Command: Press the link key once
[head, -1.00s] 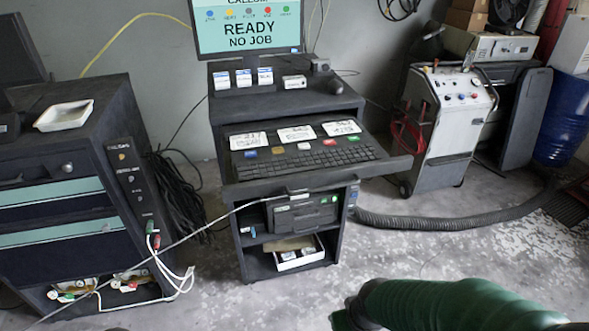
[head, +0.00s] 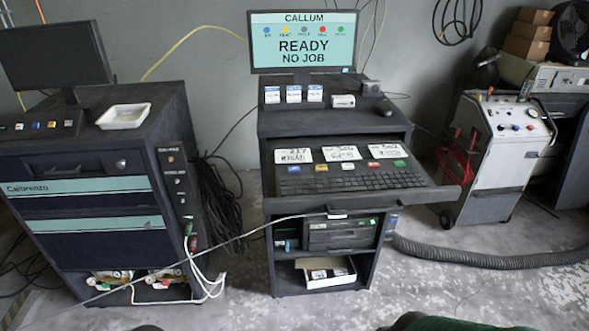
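A row of coloured keys lies at the back of the keyboard (head: 365,181) on the pulled-out tray of the middle cart. They are a blue key (head: 294,169), a yellow key (head: 321,168), a pale grey key (head: 348,166), a red key (head: 374,164) and a green key (head: 399,163). The monitor (head: 303,42) above reads CALLUM, READY, NO JOB, with matching coloured dots. The dot labels are too small to read, so I cannot tell which key is link. Neither gripper shows; only a green edge, seemingly my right arm, shows at the bottom.
White cards (head: 342,153) lie behind the keys. A cable crosses the tray's front edge. A dark cabinet (head: 100,235) with a second monitor (head: 55,55) stands left, with several buttons on top. A white wheeled machine (head: 497,150) stands right, a hose (head: 480,260) on the floor.

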